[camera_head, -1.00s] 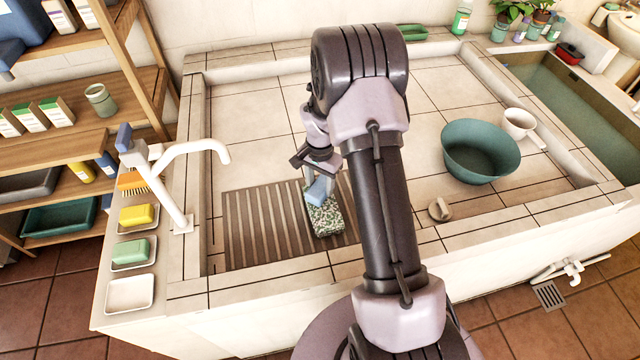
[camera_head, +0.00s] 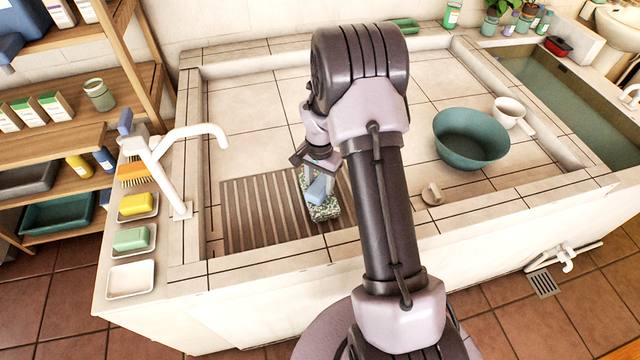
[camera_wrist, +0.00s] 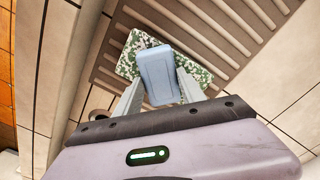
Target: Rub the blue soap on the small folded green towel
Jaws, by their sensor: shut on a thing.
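The blue soap (camera_head: 317,188) is a small pale-blue block held between the fingers of my gripper (camera_head: 318,178). In the wrist view the soap (camera_wrist: 158,75) sits between the two grey fingertips of the gripper (camera_wrist: 158,92). The small folded green towel (camera_head: 325,211), mottled green and white, lies on the slatted rack under the soap. In the wrist view the towel (camera_wrist: 196,70) shows behind and to both sides of the soap, which hides its middle. I cannot tell whether the soap touches the towel.
The brown slatted rack (camera_head: 250,215) lies in the tiled basin. A white tap (camera_head: 170,160) stands at the left. Soap dishes with yellow soap (camera_head: 138,204) and green soap (camera_head: 131,238) and an empty dish (camera_head: 131,280) line the left ledge. A teal bowl (camera_head: 471,139) stands right of my arm.

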